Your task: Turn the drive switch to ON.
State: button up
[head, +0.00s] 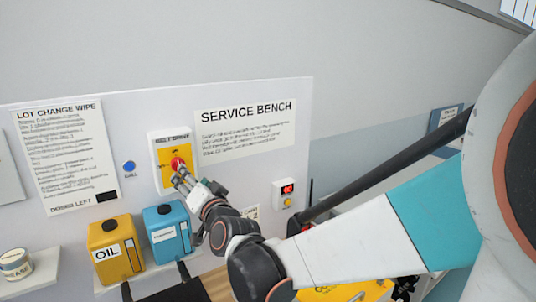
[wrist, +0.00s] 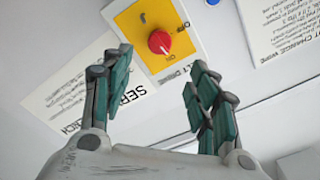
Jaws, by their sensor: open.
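The drive switch is a red round knob (head: 178,164) on a yellow plate in a white box labelled BELT DRIVE, on the wall panel. In the wrist view the knob (wrist: 159,42) appears with OFF and ON lettering on the plate around it. A small pale mark shows on the knob, but I cannot tell for certain which label it points at. My gripper (head: 181,178) is in front of the knob, its fingertips overlapping the lower part of the box. In the wrist view my gripper (wrist: 157,62) is open, with the knob beyond and between its fingers. Contact is not visible.
A blue button (head: 129,166) is left of the switch box. Below stand a yellow oil can (head: 108,258) and a blue can (head: 165,238). A SERVICE BENCH sign (head: 246,130) is flat on the panel.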

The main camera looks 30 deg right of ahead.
aim_at(178, 165)
jog(key=shift+s, duration=0.45)
jog(key=w+n, duration=0.1)
jog(key=w, duration=0.3)
jog(key=w+n, duration=0.2)
jog(key=w, duration=0.2)
jog(key=w+n+p, duration=0.1)
jog(key=w+n, duration=0.1)
jog(key=w, duration=0.2)
jog(key=shift+f, duration=0.25)
jog(key=c, duration=1.1)
